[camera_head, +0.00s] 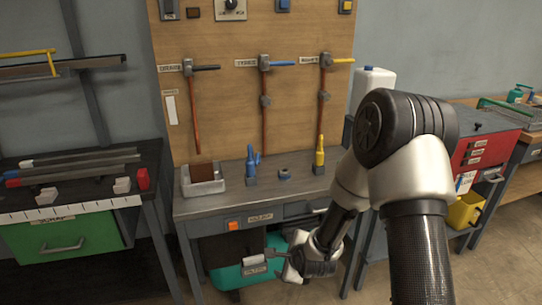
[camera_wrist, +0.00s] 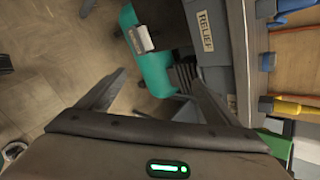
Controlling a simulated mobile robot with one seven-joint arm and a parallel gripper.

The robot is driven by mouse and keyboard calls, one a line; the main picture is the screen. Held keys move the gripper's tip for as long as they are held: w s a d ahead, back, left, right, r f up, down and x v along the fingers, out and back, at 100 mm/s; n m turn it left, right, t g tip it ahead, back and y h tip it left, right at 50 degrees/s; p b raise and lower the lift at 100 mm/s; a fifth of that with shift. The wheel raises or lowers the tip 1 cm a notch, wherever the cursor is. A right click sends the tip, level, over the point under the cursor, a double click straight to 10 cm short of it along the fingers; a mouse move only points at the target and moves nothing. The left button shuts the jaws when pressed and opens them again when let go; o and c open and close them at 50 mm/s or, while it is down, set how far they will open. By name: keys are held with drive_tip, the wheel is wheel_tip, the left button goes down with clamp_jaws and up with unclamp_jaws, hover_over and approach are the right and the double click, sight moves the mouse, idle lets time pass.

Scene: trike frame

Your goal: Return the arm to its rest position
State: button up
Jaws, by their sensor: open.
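My arm reaches in from the lower right in the head view and bends down in front of the grey workbench (camera_head: 270,205). My gripper (camera_head: 272,256) is at the bench's front, below the bench top, near a teal container (camera_head: 228,270) under the bench. In the wrist view my gripper (camera_wrist: 160,92) has its two dark fingers spread wide with nothing between them touching either one. The teal container (camera_wrist: 150,70) with a pale label or handle lies beyond the fingers. A drawer front labelled RELIEF (camera_wrist: 205,32) is to the right of it.
On the bench stand a grey bin (camera_head: 203,180), a blue tool (camera_head: 252,165) and a yellow tool (camera_head: 319,157). A green drawer unit (camera_head: 65,238) is at left, a red cabinet (camera_head: 484,150) and yellow bucket (camera_head: 465,211) at right. Open floor (camera_wrist: 50,70) shows left of the fingers.

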drive_tip(key=s+d+r+n+h, duration=0.1)
drive_tip(key=s+d+r+n, duration=0.2)
drive_tip(key=r, duration=0.4)
drive_tip(key=s+d+r+n+g, duration=0.1)
drive_tip(key=s+r+n, duration=0.1)
drive_tip(key=r+n, duration=0.35)
drive_tip(key=s+d+r+n+h, duration=0.1)
drive_tip(key=s+d+r+n, duration=0.15)
drive_tip(key=r, duration=0.55)
drive_tip(key=s+d+r+n+g, duration=0.15)
drive_tip(key=s+r+n, duration=0.35)
drive_tip(key=s, duration=0.5)
drive_tip(key=s+d+r+n+g, duration=0.15)
drive_tip(key=s+r+n, duration=0.3)
drive_tip(key=s, duration=0.65)
wheel_tip(320, 180, up, 22)
drive_tip(key=p, duration=2.1)
drive_tip(key=shift+w+r+t+h+p, duration=0.2)
drive_tip(key=shift+w+t+h+p, duration=0.1)
drive_tip(key=shift+t, duration=0.1)
drive_tip(key=shift+d, duration=0.1)
